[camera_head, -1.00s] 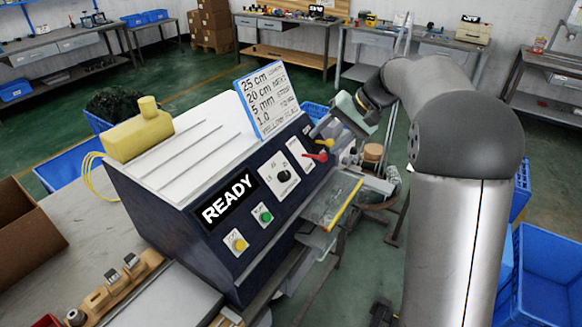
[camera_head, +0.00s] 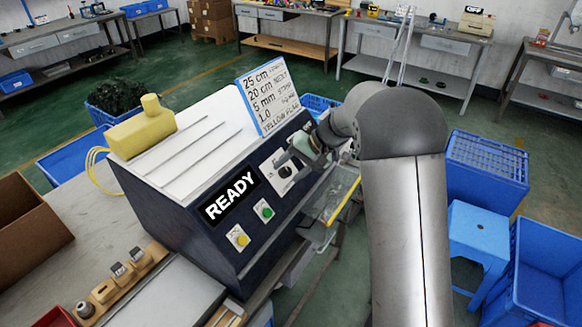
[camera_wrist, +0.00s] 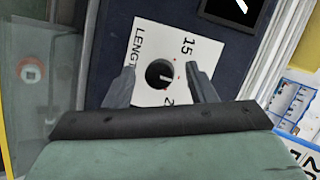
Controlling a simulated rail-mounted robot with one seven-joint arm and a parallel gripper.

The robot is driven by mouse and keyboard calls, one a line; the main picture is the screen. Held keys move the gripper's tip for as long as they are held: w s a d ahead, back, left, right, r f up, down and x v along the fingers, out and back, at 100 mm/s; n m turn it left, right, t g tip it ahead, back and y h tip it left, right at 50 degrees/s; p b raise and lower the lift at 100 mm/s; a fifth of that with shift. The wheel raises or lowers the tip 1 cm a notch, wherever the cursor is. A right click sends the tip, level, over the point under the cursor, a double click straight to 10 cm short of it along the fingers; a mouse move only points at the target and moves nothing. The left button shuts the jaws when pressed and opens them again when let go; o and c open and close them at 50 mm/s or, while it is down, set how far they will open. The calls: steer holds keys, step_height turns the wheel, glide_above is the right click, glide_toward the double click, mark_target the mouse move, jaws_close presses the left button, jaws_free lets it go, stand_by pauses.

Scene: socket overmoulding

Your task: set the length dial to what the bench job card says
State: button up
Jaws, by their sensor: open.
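The length dial is a black round knob (camera_wrist: 160,74) on a white plate marked LENGTH, with 15 and a partly hidden number starting with 2 in the wrist view. A small pale mark shows on the knob; I cannot tell its exact setting. The dial plate (camera_head: 284,173) is partly covered in the head view. My gripper (camera_wrist: 160,68) is open, its two fingers either side of the knob, with no clear contact. In the head view my gripper (camera_head: 304,150) is at the machine front. The job card (camera_head: 266,96) reads 25 cm, 20 cm NEXT, 5 mm STRIP, 1.0 and YELLOW.
The dark machine (camera_head: 180,185) has a READY display (camera_head: 229,196), a green button (camera_head: 263,209) and a yellow button (camera_head: 238,236). A glass-like tray (camera_head: 335,195) juts out in front. Blue crates (camera_head: 487,165) stand at right.

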steer(key=c, duration=1)
steer(key=m+y+b, duration=0.1)
steer(key=m, duration=0.1)
steer(key=m+y+b, duration=0.1)
steer(key=m, duration=0.2)
steer(key=shift+d+f+b, duration=0.15)
steer(key=shift+b, duration=0.2)
steer(key=m+y, duration=0.1)
steer(key=m, duration=0.2)
steer(key=m+t+b, duration=0.1)
steer(key=m, duration=0.2)
steer(key=shift+m+y, duration=0.3)
steer(key=shift+y, duration=0.1)
steer(key=o, duration=1)
